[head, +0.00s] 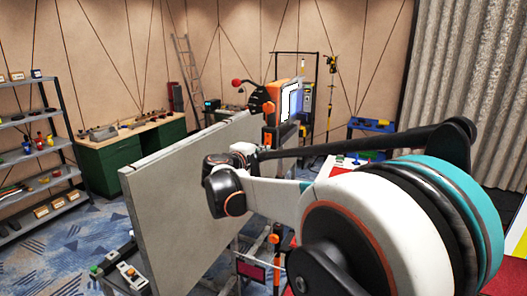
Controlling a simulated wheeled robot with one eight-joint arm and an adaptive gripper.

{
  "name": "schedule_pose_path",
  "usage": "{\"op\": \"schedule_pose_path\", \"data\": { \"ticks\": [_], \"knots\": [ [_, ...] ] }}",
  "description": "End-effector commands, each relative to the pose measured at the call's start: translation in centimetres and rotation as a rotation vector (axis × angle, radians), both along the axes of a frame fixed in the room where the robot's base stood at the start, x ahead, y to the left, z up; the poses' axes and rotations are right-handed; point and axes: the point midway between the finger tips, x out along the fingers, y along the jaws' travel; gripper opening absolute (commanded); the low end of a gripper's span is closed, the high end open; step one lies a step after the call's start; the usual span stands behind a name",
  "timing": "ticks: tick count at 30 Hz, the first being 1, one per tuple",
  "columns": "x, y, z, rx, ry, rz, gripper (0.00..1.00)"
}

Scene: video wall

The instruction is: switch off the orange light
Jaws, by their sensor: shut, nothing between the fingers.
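No lit orange light can be made out with certainty. An orange-edged panel (273,103) stands behind the grey wall slab, beside a bluish screen (291,102). At the lower left, a small control box (131,277) carries an orange-red button or lamp, too small to tell whether it is lit. A box with a green top (96,270) sits left of it. My arm reaches from the right across to the slab's near side. Its folded wrist end is in front of the slab, and my gripper's fingers cannot be made out.
The large grey slab (185,205) stands upright in the middle. A green workbench (135,155) and a shelf rack (35,140) stand at the left. A ladder (188,72) leans at the back wall. Blue patterned carpet (92,232) is open between shelf and slab.

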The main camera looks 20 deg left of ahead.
Motion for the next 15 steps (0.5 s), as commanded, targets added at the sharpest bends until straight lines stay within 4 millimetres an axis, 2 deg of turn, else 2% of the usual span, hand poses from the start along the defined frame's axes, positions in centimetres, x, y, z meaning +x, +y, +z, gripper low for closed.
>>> {"op": "schedule_pose_path", "data": {
  "ticks": [1, 6, 12, 15],
  "knots": [
    [1.1, -0.2, 0.0, 0.001, 0.000, -0.003, 0.00],
    [4.0, -0.4, -0.4, 0.000, 0.000, -0.002, 0.00],
    [6.0, -0.5, -0.7, 0.000, 0.000, -0.001, 0.00],
    [6.4, -0.5, -0.8, 0.000, 0.000, -0.001, 0.00]
  ]
}}
